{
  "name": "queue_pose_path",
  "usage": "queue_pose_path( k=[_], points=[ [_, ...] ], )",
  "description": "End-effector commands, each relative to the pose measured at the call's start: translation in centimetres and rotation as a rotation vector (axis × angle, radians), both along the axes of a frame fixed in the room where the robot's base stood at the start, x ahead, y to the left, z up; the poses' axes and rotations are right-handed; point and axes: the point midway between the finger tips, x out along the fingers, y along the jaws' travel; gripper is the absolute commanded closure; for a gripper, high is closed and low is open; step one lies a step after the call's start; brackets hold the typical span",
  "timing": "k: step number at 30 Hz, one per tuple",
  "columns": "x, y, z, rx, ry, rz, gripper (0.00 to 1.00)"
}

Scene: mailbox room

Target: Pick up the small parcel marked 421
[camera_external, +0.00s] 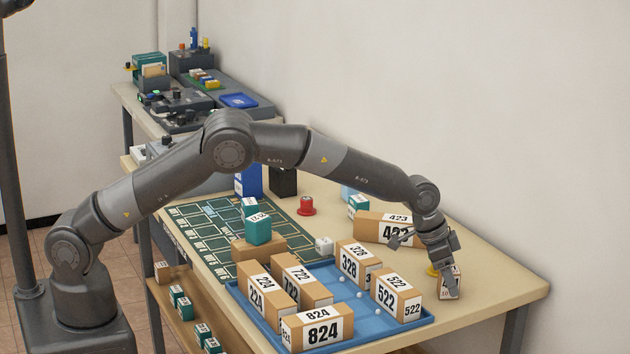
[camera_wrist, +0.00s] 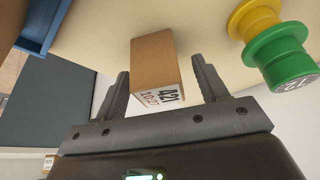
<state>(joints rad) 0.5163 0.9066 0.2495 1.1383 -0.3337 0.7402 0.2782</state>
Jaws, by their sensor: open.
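The small parcel marked 421 (camera_wrist: 153,66) is a brown cardboard box with a white label, standing on the table in the wrist view. Its label also shows a second number that looks like 1027. My gripper (camera_wrist: 164,84) is open, with one finger on each side of the parcel and a visible gap to each. In the external view my gripper (camera_external: 442,292) is at the right end of the table and partly hides the parcel (camera_external: 455,275).
A blue tray (camera_external: 372,338) with several numbered parcels lies left of my gripper. A larger parcel marked 423 (camera_external: 385,228) lies just behind. Yellow and green spools (camera_wrist: 278,50) stand close beside the parcel. The table's right corner (camera_external: 535,290) is bare.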

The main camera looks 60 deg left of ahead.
Motion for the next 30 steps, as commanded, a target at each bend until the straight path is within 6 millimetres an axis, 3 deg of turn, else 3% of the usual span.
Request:
queue_pose_path(
  k=[7,25,30],
  points=[
    [0.07,-0.08,-0.17,-0.001,0.000,0.000,0.35],
    [0.06,-0.08,-0.16,-0.001,0.000,0.000,0.84],
    [0.08,-0.07,-0.12,-0.001,0.000,0.000,0.84]
  ],
)
